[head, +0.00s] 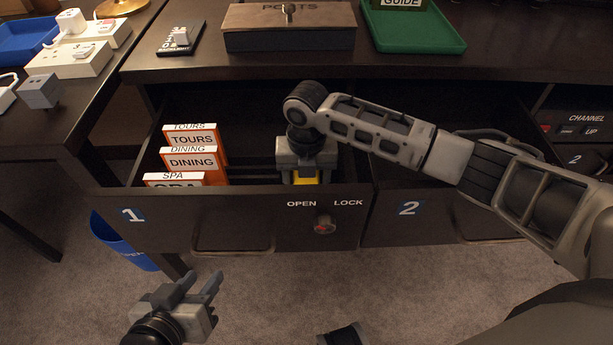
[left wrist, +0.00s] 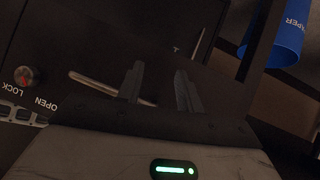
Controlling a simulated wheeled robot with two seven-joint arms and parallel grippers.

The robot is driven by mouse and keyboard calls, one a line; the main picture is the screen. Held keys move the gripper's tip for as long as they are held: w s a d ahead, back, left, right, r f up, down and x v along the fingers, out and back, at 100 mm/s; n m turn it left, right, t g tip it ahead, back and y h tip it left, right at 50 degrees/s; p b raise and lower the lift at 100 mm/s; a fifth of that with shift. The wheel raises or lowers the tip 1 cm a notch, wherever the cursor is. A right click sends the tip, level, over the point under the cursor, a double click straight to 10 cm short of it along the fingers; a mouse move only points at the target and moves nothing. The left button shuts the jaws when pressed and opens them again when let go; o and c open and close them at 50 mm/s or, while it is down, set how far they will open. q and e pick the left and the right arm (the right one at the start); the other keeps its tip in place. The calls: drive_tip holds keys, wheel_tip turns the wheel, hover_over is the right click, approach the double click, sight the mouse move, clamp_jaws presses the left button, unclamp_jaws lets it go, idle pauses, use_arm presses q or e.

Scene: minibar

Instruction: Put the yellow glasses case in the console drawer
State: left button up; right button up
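The yellow glasses case (head: 305,178) shows only as a small yellow patch inside open drawer 1 (head: 205,222), right of the cards. My right gripper (head: 306,172) reaches down into this drawer directly at the case and hides most of it. Whether its fingers are closed on the case cannot be seen. My left gripper (head: 198,287) is in front of the drawer, low over the carpet, with its fingers apart and empty. The left wrist view also shows its two separated fingers (left wrist: 160,88) with the drawer front behind.
Orange-and-white cards (head: 192,160) labelled tours, dining and spa stand in the drawer's left part. A lock knob (head: 324,225) is on the drawer front. A blue bin (head: 122,245) stands below left.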

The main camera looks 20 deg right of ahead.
wheel_tip(320, 180, up, 6)
drive_tip(key=shift+r+p, duration=0.25)
drive_tip(key=shift+p, duration=0.85)
use_arm(q)
drive_tip(key=r, duration=0.1)
drive_tip(key=a+r+p, duration=0.1)
drive_tip(key=r, duration=0.1)
drive_tip(key=shift+s+a+y, duration=0.3)
use_arm(e)
wheel_tip(320, 180, up, 6)
drive_tip(key=shift+f, duration=0.1)
